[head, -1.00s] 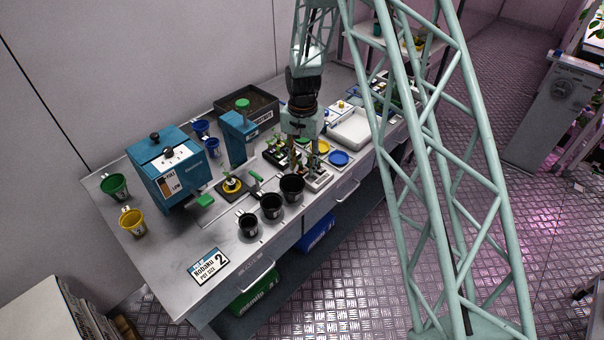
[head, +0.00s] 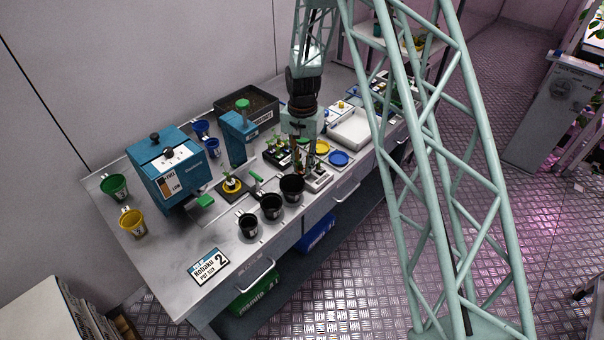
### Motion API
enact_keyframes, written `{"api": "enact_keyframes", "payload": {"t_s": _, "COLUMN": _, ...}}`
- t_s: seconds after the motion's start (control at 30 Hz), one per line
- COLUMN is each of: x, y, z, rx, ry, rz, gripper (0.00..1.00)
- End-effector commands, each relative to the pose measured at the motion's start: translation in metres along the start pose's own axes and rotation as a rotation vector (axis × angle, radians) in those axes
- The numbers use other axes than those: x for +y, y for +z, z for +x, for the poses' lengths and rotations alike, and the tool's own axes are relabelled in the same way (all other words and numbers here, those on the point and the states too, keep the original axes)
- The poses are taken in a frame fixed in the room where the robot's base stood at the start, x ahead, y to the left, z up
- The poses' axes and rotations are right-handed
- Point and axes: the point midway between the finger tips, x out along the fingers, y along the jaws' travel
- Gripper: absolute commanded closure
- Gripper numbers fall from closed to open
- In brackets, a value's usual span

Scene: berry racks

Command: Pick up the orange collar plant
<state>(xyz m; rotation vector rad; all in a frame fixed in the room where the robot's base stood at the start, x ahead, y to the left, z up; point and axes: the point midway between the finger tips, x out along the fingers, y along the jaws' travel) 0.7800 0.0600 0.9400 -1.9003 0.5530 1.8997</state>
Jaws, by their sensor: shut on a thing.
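My gripper (head: 303,170) points down at the front of the bench, over a small white tray (head: 320,182) and just behind the black pots. Its fingers are shut on a small seedling plant, which is mostly hidden between them. The collar colour is too small and too covered to make out. A black tray (head: 274,156) with several green seedlings sits just left of the gripper.
Three black pots (head: 271,206) stand along the front edge, close to my gripper. A blue dish (head: 338,158), a yellow dish (head: 322,147) and a white basin (head: 350,128) lie to the right. A blue machine (head: 171,170) and a blue dispenser (head: 238,137) stand left.

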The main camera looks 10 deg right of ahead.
Motion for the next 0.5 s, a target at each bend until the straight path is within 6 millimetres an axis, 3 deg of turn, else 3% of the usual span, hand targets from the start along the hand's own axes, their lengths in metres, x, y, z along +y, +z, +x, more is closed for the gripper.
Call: {"api": "enact_keyframes", "payload": {"t_s": 0.5, "x": 0.000, "y": 0.000, "z": -0.014, "rx": 0.001, "ry": 0.000, "rz": 0.000, "gripper": 0.90}}
